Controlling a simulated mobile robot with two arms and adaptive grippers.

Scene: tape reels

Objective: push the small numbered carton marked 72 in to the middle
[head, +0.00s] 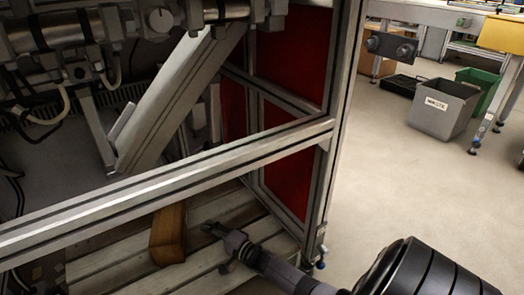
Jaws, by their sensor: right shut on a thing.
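A brown-orange block-shaped carton (168,236) stands on pale slats (115,262) inside the metal frame, low in the head view. Its upper part is partly hidden by the frame's slanting rail. I cannot read any number on it, so I cannot tell whether it is the one marked 72. My right gripper (213,231) reaches in from the lower right, under the rail. It is just right of the carton, with a small gap showing between them. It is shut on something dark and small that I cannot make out. My left gripper is not in view.
An aluminium rail (165,183) crosses above my right gripper. Machine rollers (60,35) fill the upper left. A grey waste bin (440,112) and green bin (480,85) stand beyond open floor.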

